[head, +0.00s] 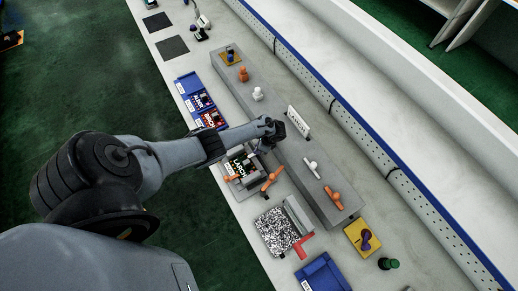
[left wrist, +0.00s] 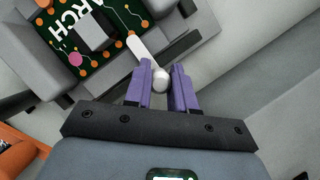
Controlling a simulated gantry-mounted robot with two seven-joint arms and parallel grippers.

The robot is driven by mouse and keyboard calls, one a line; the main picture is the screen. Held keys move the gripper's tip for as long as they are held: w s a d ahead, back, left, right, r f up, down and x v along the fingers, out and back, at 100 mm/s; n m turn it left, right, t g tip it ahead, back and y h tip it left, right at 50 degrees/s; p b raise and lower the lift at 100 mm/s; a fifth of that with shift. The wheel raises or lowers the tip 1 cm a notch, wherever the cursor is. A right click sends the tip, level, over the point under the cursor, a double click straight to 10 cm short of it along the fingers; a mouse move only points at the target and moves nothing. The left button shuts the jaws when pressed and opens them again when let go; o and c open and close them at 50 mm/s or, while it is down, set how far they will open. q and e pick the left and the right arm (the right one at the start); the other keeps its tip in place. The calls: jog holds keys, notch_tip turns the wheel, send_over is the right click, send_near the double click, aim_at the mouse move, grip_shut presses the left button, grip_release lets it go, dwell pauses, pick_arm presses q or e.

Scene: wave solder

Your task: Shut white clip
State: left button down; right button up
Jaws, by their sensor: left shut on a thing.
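In the left wrist view, the purple fingers of my left gripper (left wrist: 162,80) are shut on the round knob of the white clip (left wrist: 140,48). The clip's flat white arm reaches from the knob over the edge of the green circuit board (left wrist: 82,28), which sits in a grey fixture (left wrist: 180,30). In the head view, my left gripper (head: 277,131) is above the right side of this fixture, by the long grey block. The held clip is mostly hidden there by the arm and gripper. The green board also shows in the head view (head: 240,163). My right gripper is not in view.
Orange clips (head: 272,179) lie near the fixture.

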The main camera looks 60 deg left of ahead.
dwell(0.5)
pick_arm(q)
jog(key=c, duration=0.9)
grip_release()
jog(key=shift+a, duration=0.1)
jog(key=shift+c, duration=0.2)
jog(key=shift+w+r+p, duration=0.15)
jog(key=shift+r+p, duration=0.2)
jog(key=shift+r, duration=0.25)
jog(key=p+v, duration=0.2)
jog(key=v, duration=0.7)
jog(key=shift+w+d+r+p, duration=0.15)
jog(key=shift+d+r+p, duration=0.1)
jog(key=shift+p, duration=0.15)
